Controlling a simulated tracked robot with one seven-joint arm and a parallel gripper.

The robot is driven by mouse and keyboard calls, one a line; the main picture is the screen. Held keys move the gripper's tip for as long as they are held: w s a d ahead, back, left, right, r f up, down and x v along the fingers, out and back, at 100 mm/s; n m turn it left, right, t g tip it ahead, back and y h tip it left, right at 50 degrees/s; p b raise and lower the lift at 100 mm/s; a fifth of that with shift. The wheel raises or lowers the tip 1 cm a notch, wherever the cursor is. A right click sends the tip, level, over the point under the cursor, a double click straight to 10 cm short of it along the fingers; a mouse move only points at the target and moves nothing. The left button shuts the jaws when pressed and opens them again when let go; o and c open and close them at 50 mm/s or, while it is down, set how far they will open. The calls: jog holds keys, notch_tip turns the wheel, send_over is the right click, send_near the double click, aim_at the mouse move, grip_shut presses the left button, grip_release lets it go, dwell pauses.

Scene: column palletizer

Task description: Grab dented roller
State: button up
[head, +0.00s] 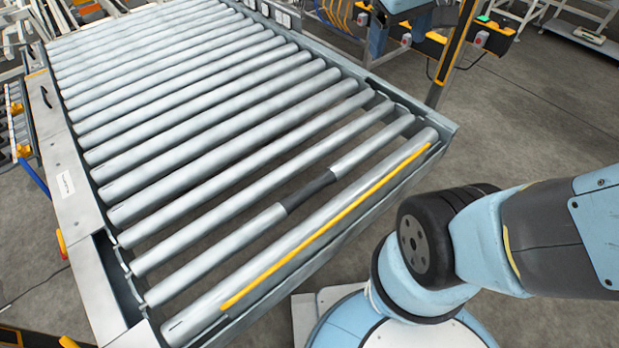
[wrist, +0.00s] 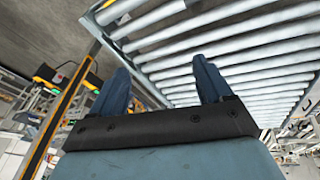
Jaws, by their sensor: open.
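The roller conveyor (head: 75,195) fills the left and middle of the head view. The second roller from its near end (head: 240,235) is grey with a dark band (head: 308,190) around its middle, the only roller that looks different. I cannot make out a dent on any roller. The nearest roller (head: 205,318) lies beside it, along a yellow stripe. My gripper (wrist: 162,72) shows in the wrist view, with two blue fingers spread wide and nothing between them. The conveyor frame and rollers (wrist: 210,45) show beyond the fingers. My gripper is outside the head view.
Blue equipment is at the top. The grey floor (head: 540,110) to the right is largely clear. Gaps lie between the rollers.

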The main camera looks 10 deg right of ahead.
jog(key=w+a+f+n+g+h, duration=0.2)
jog(key=w+a+f+n, duration=0.35)
jog(key=w+f, duration=0.35)
jog(key=n+g+h, duration=0.2)
jog(key=n, duration=0.9)
send_over(304, 188)
jog(key=w, duration=0.5)
notch_tip(304, 188, down, 23)
jog(key=s+a+f+n, duration=0.2)
jog(key=a+f, duration=0.1)
jog(key=f, duration=0.4)
jog(key=s+a+f+n, duration=0.2)
jog(key=a+f+n, duration=0.1)
jog(key=f, duration=0.4)
jog(key=shift+h, duration=0.5)
jog(key=x, duration=1.3)
jog(key=shift+s+a+f, duration=0.15)
jog(key=shift+s+f, duration=0.15)
jog(key=shift+s, duration=0.05)
jog(key=shift+d+f, duration=0.35)
jog(key=shift+f, duration=0.25)
